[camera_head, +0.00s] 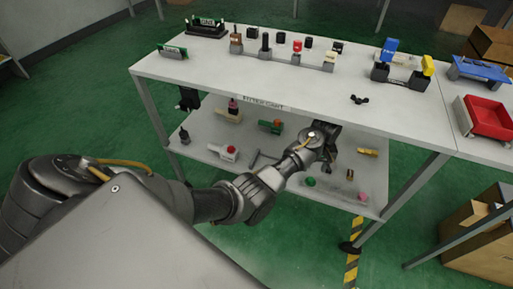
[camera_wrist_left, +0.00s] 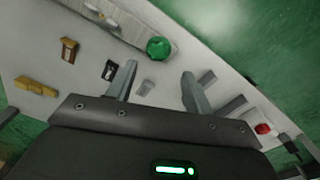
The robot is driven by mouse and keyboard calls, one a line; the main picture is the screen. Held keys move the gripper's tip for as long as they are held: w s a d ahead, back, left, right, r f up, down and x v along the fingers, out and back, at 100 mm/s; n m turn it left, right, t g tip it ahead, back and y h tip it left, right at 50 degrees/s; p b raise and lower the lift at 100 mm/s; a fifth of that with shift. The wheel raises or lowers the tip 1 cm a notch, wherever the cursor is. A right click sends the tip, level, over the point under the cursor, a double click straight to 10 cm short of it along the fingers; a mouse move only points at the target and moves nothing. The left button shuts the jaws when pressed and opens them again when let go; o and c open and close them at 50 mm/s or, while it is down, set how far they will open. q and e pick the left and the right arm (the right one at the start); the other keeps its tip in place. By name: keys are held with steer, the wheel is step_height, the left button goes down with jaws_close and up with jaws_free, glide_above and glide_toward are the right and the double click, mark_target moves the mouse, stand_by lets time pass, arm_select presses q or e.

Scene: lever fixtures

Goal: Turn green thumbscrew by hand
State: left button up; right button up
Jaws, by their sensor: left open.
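The green thumbscrew (camera_head: 310,181) is a small round green knob on the lower shelf, near its front edge. In the left wrist view, the faceted green knob (camera_wrist_left: 158,47) lies beyond the fingertips, between their lines and apart from them. My left gripper (camera_head: 329,158) reaches in below the tabletop's front edge, over the lower shelf. Its two fingers (camera_wrist_left: 159,80) are open with nothing between them. My right gripper is not in view.
The lower shelf (camera_head: 275,180) also holds a brass piece (camera_head: 367,152), a pink knob (camera_head: 361,196) and a white part with a red end (camera_head: 228,153). The tabletop (camera_head: 240,80) above carries several fixtures and a red tray (camera_head: 485,117). Table legs flank the shelf.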

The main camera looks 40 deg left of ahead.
arm_select(q)
steer(key=s+a+f+m+p, duration=0.2)
steer(key=s+f+p, duration=0.3)
steer(key=s+f, duration=0.6)
steer(key=s+a+f+m+p, duration=0.3)
steer(key=s+f, duration=0.7)
steer(key=s, duration=0.6)
steer(key=a+p, duration=0.1)
steer(key=p, duration=0.1)
steer(key=shift+a+f+m+t+p, duration=0.2)
steer(key=shift+f+m+t+p, duration=0.1)
steer(key=shift+f, duration=0.1)
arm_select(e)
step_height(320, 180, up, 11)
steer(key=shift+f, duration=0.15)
